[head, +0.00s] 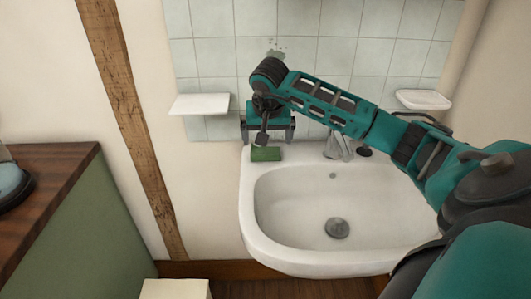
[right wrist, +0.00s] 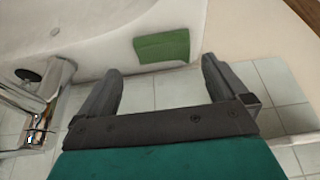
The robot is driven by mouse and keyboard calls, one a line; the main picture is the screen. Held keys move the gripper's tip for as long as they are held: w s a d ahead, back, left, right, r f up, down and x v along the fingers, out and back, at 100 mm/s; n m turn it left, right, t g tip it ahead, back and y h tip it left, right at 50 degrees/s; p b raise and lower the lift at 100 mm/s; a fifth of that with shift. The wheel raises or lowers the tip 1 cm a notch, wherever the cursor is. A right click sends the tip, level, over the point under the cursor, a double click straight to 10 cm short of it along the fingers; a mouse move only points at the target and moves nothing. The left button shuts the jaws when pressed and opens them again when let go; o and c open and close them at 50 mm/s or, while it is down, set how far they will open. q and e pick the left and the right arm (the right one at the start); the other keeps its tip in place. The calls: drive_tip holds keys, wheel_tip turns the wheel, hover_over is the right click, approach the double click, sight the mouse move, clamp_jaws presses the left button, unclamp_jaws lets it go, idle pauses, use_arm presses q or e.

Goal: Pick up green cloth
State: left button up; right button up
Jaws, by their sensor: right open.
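The green cloth (head: 266,154) lies as a small flat folded rectangle on the back left rim of the white sink (head: 248,215). In the right wrist view the cloth (right wrist: 162,46) lies just beyond the fingertips, roughly between their lines. My right gripper (head: 266,138) is at the back left of the sink, close behind and above the cloth. In the right wrist view the right gripper (right wrist: 162,66) is open, its fingers apart with nothing between them. My left gripper is out of view.
A chrome tap (head: 338,146) stands on the sink's back rim, right of the cloth. White shelves sit on the tiled wall at left (head: 200,103) and right (head: 424,99). A green cabinet with a wooden top (head: 55,180) stands at far left. The basin is empty.

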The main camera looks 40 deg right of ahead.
sight(266, 150)
drive_tip(key=x, duration=0.7)
drive_tip(key=shift+w, duration=0.25)
drive_tip(key=shift+c, duration=0.5)
drive_tip(key=shift+c, duration=0.7)
drive_tip(key=c, duration=0.6)
wheel_tip(266, 150, up, 20)
drive_tip(key=shift+f+p, duration=0.1)
drive_tip(key=shift+p, duration=0.7)
drive_tip(key=shift+s+a, duration=0.1)
drive_tip(key=shift+a, duration=0.05)
